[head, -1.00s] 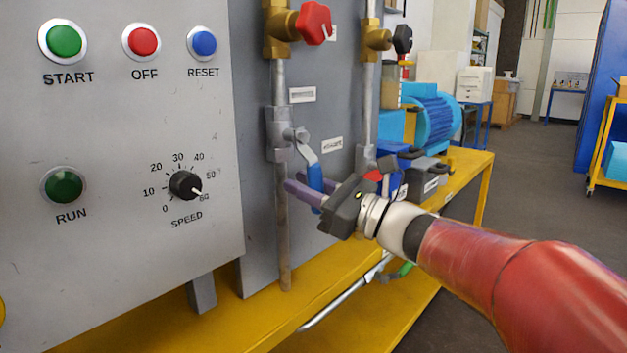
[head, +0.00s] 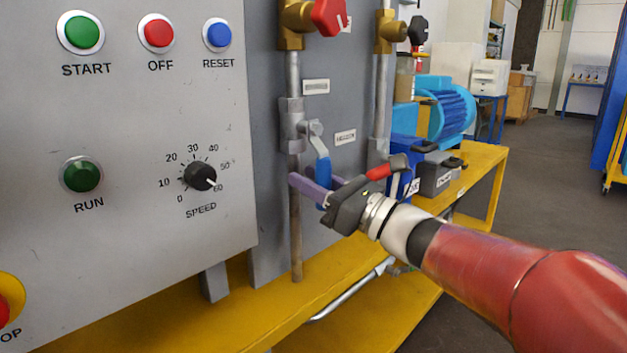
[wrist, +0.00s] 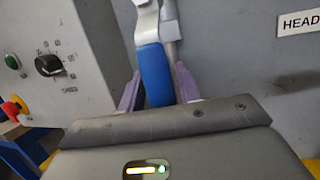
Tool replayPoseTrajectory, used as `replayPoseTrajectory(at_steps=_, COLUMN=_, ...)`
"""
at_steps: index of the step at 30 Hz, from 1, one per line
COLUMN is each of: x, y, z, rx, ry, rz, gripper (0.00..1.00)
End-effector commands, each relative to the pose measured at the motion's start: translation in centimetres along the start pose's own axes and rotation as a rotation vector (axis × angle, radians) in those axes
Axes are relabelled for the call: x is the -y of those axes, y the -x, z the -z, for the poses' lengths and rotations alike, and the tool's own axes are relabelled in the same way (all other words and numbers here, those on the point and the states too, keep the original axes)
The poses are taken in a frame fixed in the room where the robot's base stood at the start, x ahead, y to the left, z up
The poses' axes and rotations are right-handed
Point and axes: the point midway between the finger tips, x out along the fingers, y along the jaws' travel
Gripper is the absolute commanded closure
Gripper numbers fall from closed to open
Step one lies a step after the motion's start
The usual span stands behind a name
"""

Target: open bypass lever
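A lever with a blue handle (head: 323,170) hangs down, slightly tilted, from the valve on the left pipe. It also shows in the wrist view (wrist: 155,75). My gripper (head: 318,190) is at the handle's lower part, with one purple finger on each side of it. In the wrist view the fingers (wrist: 158,88) flank the handle, with narrow gaps beside it, so the gripper looks open around it. Contact is hard to judge. A red lever (head: 379,171) is on the right pipe, partly behind my gripper. No label reading bypass is legible.
The grey control panel (head: 120,240) with buttons and a speed knob (head: 200,177) stands left. A label starting "HEAD" (wrist: 299,22) is right of the blue lever. Red (head: 330,16) and black (head: 418,30) knobs sit above. A yellow bench (head: 225,325) runs below.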

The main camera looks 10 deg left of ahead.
Motion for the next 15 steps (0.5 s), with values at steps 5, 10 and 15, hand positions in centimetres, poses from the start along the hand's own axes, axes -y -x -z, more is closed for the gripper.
replayPoseTrajectory(at_steps=5, x=0.0, y=0.0, z=0.0, rx=0.000, ry=0.002, rz=0.001, gripper=0.55)
replayPoseTrajectory(at_steps=10, x=0.1, y=0.1, z=0.0, rx=0.000, ry=0.002, rz=0.001, gripper=0.55)
replayPoseTrajectory(at_steps=15, x=0.1, y=1.5, z=0.0, rx=0.000, ry=0.005, rz=0.003, gripper=0.55)
